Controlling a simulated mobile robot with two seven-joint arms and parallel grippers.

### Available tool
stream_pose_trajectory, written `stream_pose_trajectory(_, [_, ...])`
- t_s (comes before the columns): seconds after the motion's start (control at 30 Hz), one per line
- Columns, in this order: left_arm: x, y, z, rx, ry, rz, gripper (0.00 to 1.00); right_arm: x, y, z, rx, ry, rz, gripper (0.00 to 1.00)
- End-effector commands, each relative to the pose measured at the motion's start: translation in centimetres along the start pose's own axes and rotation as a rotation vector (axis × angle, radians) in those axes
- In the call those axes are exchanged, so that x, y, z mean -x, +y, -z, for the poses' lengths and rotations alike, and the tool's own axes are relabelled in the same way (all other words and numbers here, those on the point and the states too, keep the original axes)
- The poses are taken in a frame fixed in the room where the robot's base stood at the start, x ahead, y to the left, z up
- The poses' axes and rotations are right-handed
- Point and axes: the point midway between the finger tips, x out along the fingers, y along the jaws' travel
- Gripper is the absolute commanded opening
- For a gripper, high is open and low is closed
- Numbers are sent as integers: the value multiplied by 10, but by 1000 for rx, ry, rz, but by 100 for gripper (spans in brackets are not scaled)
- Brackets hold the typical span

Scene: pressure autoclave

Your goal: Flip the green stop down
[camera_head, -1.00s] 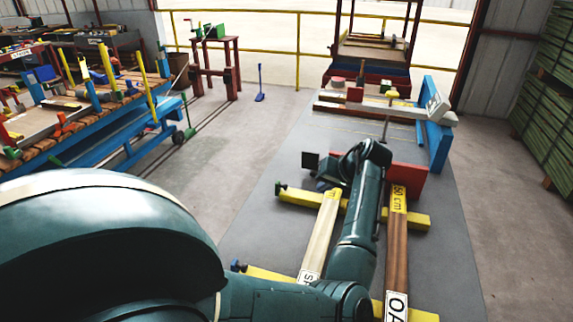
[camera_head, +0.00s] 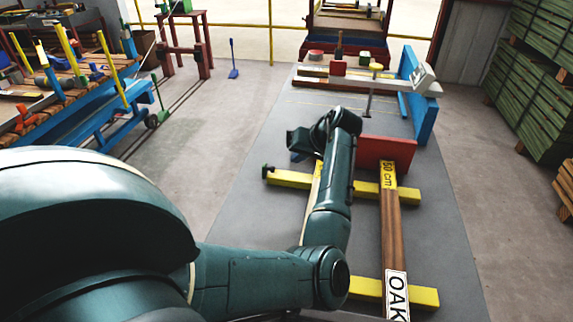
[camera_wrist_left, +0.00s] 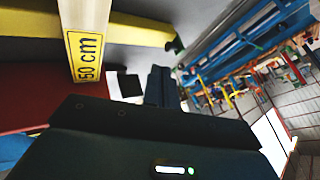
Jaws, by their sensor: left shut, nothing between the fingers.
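My right gripper is out of view.
A pale board, labelled 50 cm in the left wrist view (camera_wrist_left: 86,45), and a brown OAK board (camera_head: 391,225) lie across the yellow bars. A red plate (camera_head: 385,153) stands behind them. A blue frame (camera_head: 424,110) is farther back. Left of the stop, the floor is clear.

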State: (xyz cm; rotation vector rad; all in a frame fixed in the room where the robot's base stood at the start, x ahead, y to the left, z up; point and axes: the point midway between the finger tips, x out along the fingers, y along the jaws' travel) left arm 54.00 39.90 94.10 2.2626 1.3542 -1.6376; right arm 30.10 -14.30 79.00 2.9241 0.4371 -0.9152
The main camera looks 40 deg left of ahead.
Motion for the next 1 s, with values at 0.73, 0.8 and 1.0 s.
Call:
stream_pose_trajectory(0.73, [-97, 0, -1, -1, -1, 0, 0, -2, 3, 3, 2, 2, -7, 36])
stream_pose_trajectory(0.8, [-98, 0, -1, -1, -1, 0, 0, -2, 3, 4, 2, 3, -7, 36])
stream_pose_trajectory(1.0, [-98, 0, -1, -1, -1, 0, 0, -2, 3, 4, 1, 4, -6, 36])
